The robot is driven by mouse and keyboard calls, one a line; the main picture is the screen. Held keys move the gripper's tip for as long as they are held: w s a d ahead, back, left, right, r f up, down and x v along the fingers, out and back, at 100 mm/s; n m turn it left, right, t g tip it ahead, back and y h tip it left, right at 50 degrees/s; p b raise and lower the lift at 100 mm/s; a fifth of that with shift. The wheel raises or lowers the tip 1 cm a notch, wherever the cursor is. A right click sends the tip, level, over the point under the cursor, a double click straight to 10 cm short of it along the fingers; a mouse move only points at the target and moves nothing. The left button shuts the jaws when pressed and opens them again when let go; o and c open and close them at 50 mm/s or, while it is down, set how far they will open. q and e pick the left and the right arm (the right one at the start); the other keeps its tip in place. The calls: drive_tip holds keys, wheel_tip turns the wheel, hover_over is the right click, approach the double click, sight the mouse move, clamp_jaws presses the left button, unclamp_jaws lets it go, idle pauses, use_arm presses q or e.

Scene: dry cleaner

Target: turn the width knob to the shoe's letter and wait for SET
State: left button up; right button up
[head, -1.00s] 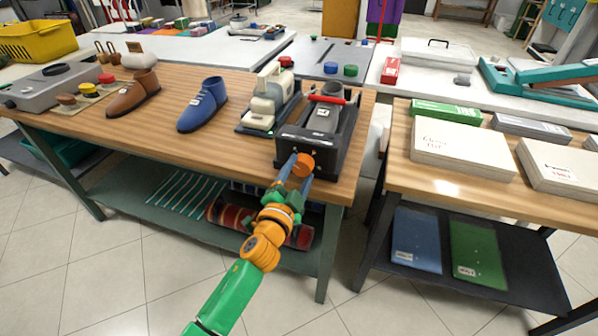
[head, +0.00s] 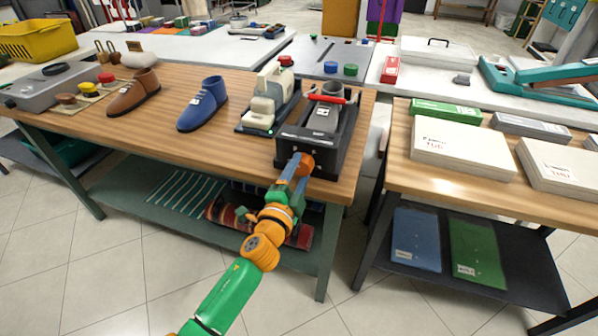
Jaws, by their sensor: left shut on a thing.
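The black stretching device (head: 330,150) with a red bar stands at the right front of the wooden bench. An orange knob (head: 306,161) is on its front face. My left gripper (head: 299,166) is shut on the knob, partly covering it. A blue shoe (head: 202,104) and a brown shoe (head: 134,92) stand upright to the left, each with a small pale tag. A grey piece with a white label (head: 323,118) sits in the device. Letters on the tags and around the knob are too small to read. My right gripper is not in view.
A cream machine (head: 262,108) stands just left of the device, with a small green spot on its front. A grey box with buttons (head: 58,85) is at the far left. White boxes (head: 462,146) lie on the right table. Bench space before the shoes is clear.

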use_arm(q)
drive_tip(key=o, duration=1.4)
drive_tip(key=shift+c, duration=0.2)
drive_tip(key=p+v, duration=0.1)
drive_tip(key=v, duration=0.6)
